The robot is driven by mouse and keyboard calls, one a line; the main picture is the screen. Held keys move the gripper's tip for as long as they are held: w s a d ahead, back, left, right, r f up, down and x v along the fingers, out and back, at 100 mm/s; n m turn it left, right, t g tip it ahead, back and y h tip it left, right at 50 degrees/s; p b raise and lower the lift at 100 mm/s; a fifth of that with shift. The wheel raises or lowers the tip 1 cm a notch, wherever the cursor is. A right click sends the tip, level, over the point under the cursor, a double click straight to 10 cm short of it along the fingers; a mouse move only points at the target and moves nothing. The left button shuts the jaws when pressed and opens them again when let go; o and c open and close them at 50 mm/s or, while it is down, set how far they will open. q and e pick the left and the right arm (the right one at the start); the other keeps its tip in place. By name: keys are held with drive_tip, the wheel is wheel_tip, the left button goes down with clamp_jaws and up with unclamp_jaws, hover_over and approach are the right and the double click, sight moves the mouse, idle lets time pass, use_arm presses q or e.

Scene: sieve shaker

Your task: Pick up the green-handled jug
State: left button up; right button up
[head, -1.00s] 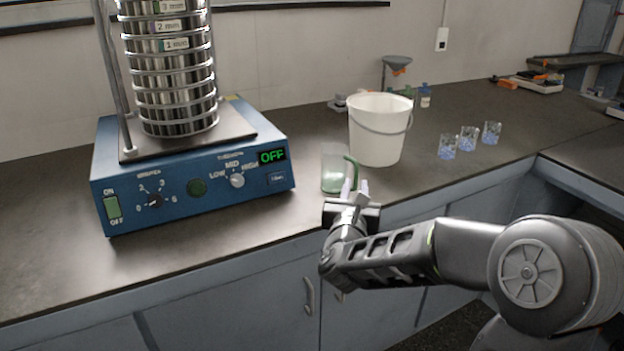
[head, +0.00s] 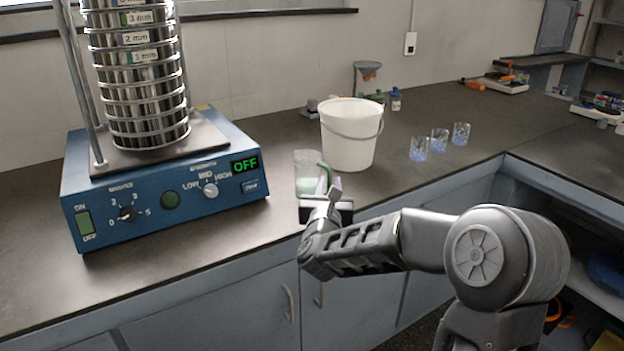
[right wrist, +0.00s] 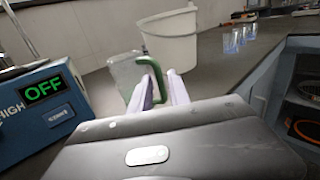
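The jug is clear, with a green handle (right wrist: 153,76), and stands upright on the dark counter. In the head view the jug's body (head: 306,172) is close to the front edge, between the blue shaker and the white bucket. My right gripper (head: 329,186) is at the handle on the jug's right side. In the right wrist view its two pale fingers (right wrist: 158,88) are apart, with the handle between them. A gap shows beside the handle, so the gripper looks open. My left gripper is not in view.
The white bucket (head: 349,140) stands just behind and right of the jug. The blue sieve shaker (head: 150,205), its display reading OFF, is close on the left. Several glasses (head: 440,141) with blue contents stand farther right. Clear counter lies between bucket and glasses.

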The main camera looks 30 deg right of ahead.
sight(329, 178)
drive_tip(key=x, duration=0.4)
drive_tip(key=shift+a, duration=0.1)
idle(0.4)
clamp_jaws()
drive_tip(key=shift+r, duration=0.1)
idle(1.2)
